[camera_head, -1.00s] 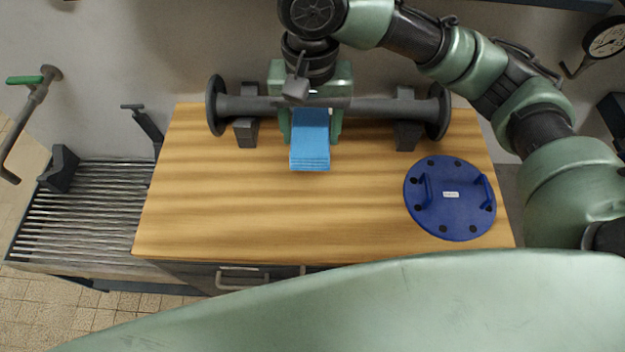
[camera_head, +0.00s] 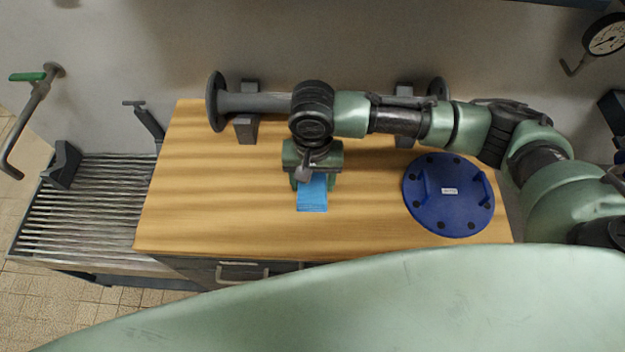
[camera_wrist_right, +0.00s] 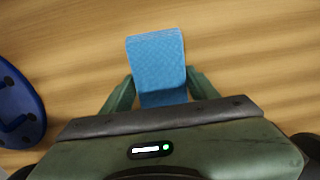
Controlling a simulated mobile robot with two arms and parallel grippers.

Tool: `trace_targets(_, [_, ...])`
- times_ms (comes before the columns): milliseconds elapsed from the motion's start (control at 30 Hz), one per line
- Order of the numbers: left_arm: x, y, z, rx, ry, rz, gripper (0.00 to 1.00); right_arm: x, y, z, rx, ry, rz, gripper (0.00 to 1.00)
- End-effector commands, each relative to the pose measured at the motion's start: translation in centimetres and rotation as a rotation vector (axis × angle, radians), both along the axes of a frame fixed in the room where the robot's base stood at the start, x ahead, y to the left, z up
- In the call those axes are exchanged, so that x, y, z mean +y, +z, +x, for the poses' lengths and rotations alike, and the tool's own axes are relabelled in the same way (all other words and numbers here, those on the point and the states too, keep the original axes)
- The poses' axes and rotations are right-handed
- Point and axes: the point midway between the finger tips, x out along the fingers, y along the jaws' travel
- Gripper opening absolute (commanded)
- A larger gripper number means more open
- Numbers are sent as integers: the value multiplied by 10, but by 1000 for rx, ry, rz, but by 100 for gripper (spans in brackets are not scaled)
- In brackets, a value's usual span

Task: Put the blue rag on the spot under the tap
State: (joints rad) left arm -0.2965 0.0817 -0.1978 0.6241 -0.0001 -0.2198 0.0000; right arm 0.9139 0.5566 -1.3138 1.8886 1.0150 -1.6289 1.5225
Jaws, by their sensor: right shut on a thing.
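The blue rag (camera_head: 312,194) is a light blue folded cloth over the wooden bench. My right gripper (camera_head: 314,184) is shut on it. In the right wrist view the rag (camera_wrist_right: 157,62) sticks out between the two green fingers (camera_wrist_right: 160,90). I cannot tell how far it is above the wood. The tap (camera_head: 36,112), a grey bent pipe with a green lever, is on the wall at the far left. Its spout points down near the left end of a slatted metal drain (camera_head: 90,205). No separate spot shows clearly under it. My left gripper is out of view.
A grey flanged pipe (camera_head: 255,103) lies on supports along the back of the wooden bench (camera_head: 215,190). A round blue plate (camera_head: 449,205) with handles lies at the right. Grey blocks (camera_head: 64,165) stand by the drain. The bench's left half is clear.

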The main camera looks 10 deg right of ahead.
Motion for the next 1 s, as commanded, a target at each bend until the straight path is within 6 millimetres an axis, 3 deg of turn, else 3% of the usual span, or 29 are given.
trace_targets(433, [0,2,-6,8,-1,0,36,1,-10,0,0,0,1,27])
trace_targets(467, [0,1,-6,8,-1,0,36,0,-11,0,0,0,1,62])
trace_targets(533, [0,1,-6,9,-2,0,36,0,-11,0,0,1,1,81])
trace_targets(867, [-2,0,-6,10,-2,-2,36,0,-10,0,-2,1,0,81])
trace_targets(1000, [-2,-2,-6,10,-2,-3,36,1,2,1,-4,1,3,81])
